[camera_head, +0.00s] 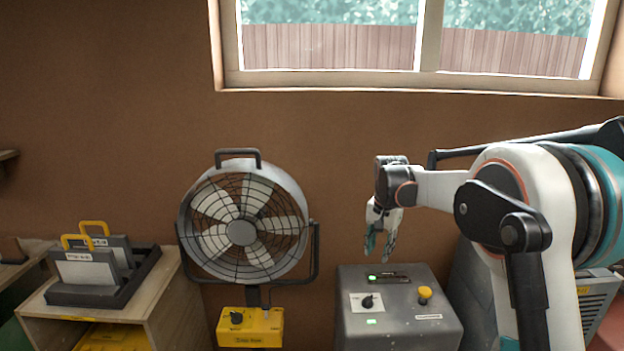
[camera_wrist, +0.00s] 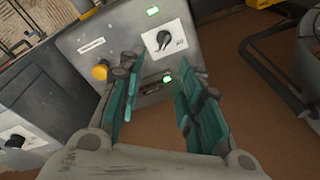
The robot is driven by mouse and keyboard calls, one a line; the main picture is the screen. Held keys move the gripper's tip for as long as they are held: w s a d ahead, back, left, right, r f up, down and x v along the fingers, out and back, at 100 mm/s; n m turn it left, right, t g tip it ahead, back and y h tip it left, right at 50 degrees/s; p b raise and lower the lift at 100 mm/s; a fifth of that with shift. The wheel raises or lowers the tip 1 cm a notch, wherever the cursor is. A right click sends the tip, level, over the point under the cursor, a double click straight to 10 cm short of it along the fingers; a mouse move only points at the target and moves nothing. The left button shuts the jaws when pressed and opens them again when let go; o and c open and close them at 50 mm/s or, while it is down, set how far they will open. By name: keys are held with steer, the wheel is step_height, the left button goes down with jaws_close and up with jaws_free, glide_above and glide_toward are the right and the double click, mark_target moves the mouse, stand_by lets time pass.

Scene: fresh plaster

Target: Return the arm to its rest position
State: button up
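My gripper (camera_head: 380,243) hangs from my arm, fingers pointing down, above the back of a grey control box (camera_head: 400,325). In the wrist view my gripper (camera_wrist: 160,92) has its two teal-padded fingers apart with nothing between them. The grey box (camera_wrist: 120,38) shows beyond the fingertips, with a black knob (camera_wrist: 164,40), a yellow button (camera_wrist: 100,71) and lit green lights. My arm reaches in from the right of the head view.
A fan (camera_head: 242,232) with a yellow base box (camera_head: 250,328) stands left of the grey box. A wooden shelf unit (camera_head: 160,300) with a dark tray of yellow-handled panels is at far left. A window (camera_head: 420,80) is above. A grey unit (camera_head: 597,300) stands right, behind my arm.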

steer(key=s+r+n+t, duration=0.2)
steer(key=s+r, duration=0.4)
steer(key=s, duration=0.5)
steer(key=s+r+n+t, duration=0.15)
steer(key=s+r, duration=0.35)
steer(key=s, duration=0.6)
steer(key=s+f+n+t, duration=0.1)
steer(key=s+f+n, duration=0.1)
steer(key=s, duration=0.7)
steer(key=s+f+n+t, duration=0.1)
steer(key=s+f, duration=0.2)
steer(key=s, duration=0.6)
steer(key=shift+s+f+n, duration=0.35)
